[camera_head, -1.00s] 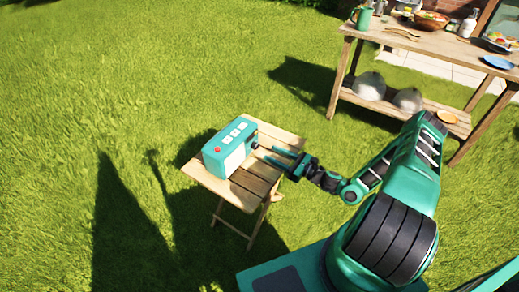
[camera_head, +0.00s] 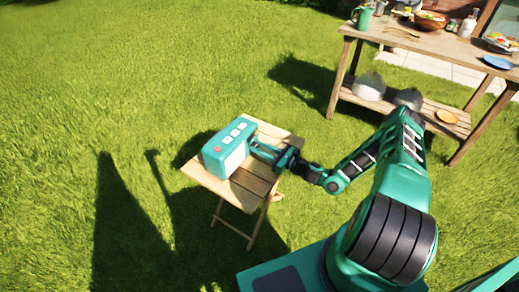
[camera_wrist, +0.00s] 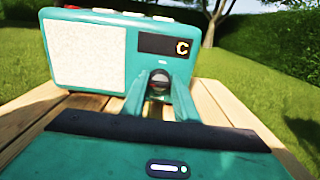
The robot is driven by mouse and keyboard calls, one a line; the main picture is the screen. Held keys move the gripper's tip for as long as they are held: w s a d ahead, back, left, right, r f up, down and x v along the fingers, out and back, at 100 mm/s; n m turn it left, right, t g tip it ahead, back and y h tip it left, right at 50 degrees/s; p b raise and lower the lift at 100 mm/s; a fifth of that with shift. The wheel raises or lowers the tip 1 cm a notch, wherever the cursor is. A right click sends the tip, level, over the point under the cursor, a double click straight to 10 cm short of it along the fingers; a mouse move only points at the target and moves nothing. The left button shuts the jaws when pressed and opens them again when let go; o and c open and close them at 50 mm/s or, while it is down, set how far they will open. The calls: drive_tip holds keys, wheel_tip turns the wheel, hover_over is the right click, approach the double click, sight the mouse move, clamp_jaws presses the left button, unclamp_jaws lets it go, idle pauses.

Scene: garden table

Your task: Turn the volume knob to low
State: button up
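A teal radio (camera_head: 226,148) with a pale speaker panel stands upright on the small wooden folding table (camera_head: 237,191). In the wrist view the radio (camera_wrist: 115,22) faces me, with a dark display (camera_wrist: 166,45) showing a yellow "C" at the upper right. The dark round volume knob (camera_wrist: 160,84) is below the display. My gripper (camera_head: 262,153) reaches in from the right at the radio's front. Its fingers (camera_wrist: 160,98) are apart, one on each side of the knob. Whether they touch it is unclear. The knob's marking is not readable.
White and red buttons (camera_wrist: 110,11) sit on top of the radio. A larger wooden table (camera_head: 400,43) with dishes stands at the upper right, clear of my arm. Open lawn surrounds the small table.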

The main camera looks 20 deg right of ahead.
drive_tip(key=shift+c, duration=0.6)
drive_tip(key=shift+n, duration=0.3)
drive_tip(key=n, duration=0.2)
drive_tip(key=shift+n, duration=0.4)
drive_tip(key=shift+s+f+n, duration=0.1)
drive_tip(key=shift+n, duration=2)
drive_tip(key=o, duration=1)
drive_tip(key=shift+o, duration=0.2)
